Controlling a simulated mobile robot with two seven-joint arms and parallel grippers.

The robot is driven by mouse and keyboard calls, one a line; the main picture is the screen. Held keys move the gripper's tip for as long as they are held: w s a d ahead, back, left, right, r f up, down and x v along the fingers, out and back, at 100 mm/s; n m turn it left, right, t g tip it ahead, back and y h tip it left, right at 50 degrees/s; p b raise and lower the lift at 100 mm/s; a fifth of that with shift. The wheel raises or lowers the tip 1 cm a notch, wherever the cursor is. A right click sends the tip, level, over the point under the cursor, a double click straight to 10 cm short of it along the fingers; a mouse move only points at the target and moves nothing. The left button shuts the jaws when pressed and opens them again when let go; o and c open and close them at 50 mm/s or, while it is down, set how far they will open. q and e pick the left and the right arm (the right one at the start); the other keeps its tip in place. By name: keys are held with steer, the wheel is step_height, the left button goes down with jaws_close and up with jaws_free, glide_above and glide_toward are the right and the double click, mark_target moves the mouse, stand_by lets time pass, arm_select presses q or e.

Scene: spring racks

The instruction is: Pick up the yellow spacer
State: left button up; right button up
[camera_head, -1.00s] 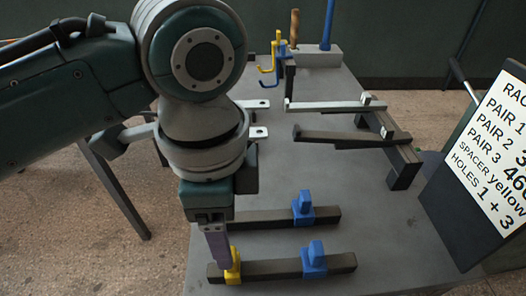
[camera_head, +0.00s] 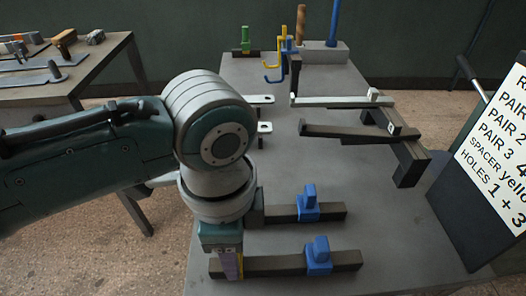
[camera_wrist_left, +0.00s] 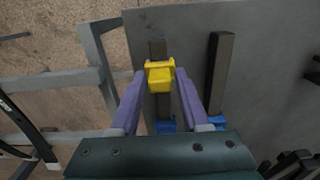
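The yellow spacer (camera_head: 240,262) sits at the left end of the near dark bar (camera_head: 285,265) on the grey table. In the head view a finger partly hides it. In the left wrist view the spacer (camera_wrist_left: 160,75) lies between the two purple fingers, over the bar. My left gripper (camera_head: 228,264) points down with its fingers on either side of the spacer. They look open, with narrow gaps beside it; contact is hard to judge. My right gripper is not in view.
Blue blocks sit on the near bar (camera_head: 318,255) and on the second bar (camera_head: 308,203). Dark and light rails (camera_head: 345,101) stand behind at the right. A text board (camera_head: 497,150) leans at the right. A side table (camera_head: 90,75) with tools is at the left.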

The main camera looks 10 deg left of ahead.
arm_select(q)
jaws_close()
steer(key=shift+r, duration=0.1)
